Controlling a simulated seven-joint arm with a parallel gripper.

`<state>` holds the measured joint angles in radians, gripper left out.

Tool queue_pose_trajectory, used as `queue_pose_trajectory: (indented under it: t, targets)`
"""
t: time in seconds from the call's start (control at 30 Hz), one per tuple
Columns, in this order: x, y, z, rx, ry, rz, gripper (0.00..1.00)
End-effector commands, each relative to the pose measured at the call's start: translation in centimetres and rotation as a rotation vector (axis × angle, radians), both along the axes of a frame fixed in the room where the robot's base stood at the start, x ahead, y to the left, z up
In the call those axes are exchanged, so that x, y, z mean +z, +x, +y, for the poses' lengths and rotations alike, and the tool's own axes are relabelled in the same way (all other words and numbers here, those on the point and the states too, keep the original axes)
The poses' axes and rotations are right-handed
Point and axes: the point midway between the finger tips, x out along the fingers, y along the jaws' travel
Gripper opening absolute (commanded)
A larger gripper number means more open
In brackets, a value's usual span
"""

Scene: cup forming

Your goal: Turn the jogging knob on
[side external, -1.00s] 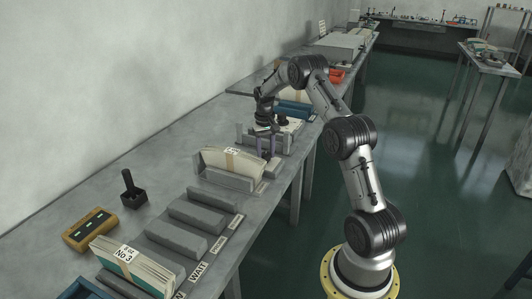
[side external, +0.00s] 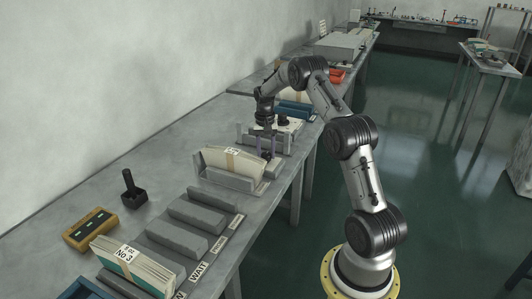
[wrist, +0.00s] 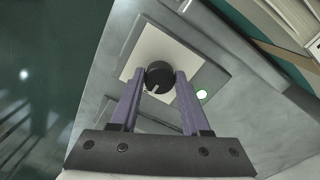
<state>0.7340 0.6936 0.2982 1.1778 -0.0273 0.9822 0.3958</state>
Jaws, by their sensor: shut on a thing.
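The jogging knob (wrist: 160,72) is round and black with a pale pointer line. In the wrist view it sits on a pale square plate (wrist: 150,48), and its line points toward the bottom of the picture, slightly left. My gripper (wrist: 157,78) has its two purple fingers on either side of the knob, shut on it. In the side view my gripper (side external: 266,150) points down at the front edge of the bench, and the knob is too small to make out clearly.
A rack of cream cards (side external: 232,160) stands just in front of my gripper on the bench (side external: 165,150). A grey fixture with a pale top (side external: 290,128) is just behind it. A yellow box (side external: 90,230) and a black lever (side external: 132,190) are farther left.

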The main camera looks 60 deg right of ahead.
Motion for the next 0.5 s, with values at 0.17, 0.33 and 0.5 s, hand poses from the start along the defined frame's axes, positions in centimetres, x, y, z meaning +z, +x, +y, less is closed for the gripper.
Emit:
queue_pose_trajectory:
  t: [0.17, 0.33, 0.5]
  targets:
    - [0.24, 0.07, -0.09, -0.002, -0.003, -0.004, 0.59]
    - [0.14, 0.03, -0.06, -0.001, -0.002, -0.002, 0.76]
    - [0.08, 0.02, -0.04, -0.001, -0.001, -0.002, 0.76]
